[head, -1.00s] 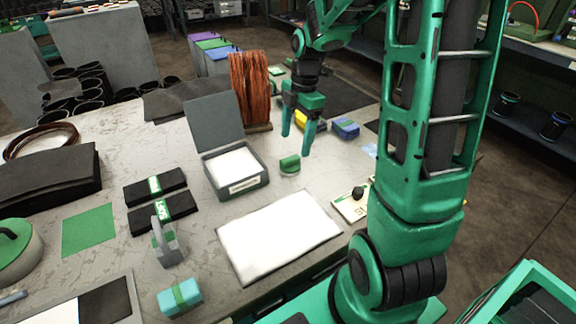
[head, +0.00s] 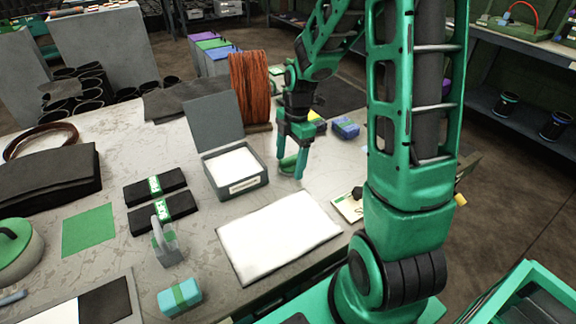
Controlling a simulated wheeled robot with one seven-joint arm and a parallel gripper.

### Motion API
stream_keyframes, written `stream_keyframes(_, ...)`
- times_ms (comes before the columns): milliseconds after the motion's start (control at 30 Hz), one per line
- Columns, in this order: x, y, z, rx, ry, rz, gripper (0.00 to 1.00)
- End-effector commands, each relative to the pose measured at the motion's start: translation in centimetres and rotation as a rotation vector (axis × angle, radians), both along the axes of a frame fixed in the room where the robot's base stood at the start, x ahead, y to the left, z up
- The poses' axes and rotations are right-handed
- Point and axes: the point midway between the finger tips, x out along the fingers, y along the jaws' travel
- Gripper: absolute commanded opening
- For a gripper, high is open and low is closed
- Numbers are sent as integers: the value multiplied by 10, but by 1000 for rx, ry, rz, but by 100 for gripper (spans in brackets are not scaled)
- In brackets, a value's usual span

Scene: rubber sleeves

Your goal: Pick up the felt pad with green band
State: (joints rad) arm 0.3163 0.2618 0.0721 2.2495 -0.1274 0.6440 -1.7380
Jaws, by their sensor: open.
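A teal block with a green band (head: 180,297) lies near the table's front left edge. Two dark, flat pads lie left of centre, the far one (head: 135,193) and the near one (head: 142,218), each with a green and white band. A small green piece (head: 289,162) lies right of the grey box. I cannot tell for certain which of these is the felt pad. My gripper (head: 289,170) points down, open and empty, with its fingertips low around or just in front of the small green piece, which they partly hide. Contact is unclear.
The open grey box (head: 236,187) stands left of my gripper, its lid raised. A copper wire spool (head: 250,88) stands behind it. A white sheet (head: 278,236) lies in front. A blue block (head: 345,128) lies behind right. A grey handled tool (head: 166,245) stands near the teal block.

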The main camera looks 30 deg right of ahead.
Motion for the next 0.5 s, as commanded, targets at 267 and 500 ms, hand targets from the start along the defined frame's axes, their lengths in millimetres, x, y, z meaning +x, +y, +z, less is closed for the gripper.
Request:
stream_keyframes(267, 0, 0, 0, 0, 0, 0, 30)
stream_keyframes(500, 0, 0, 0, 0, 0, 0, 26)
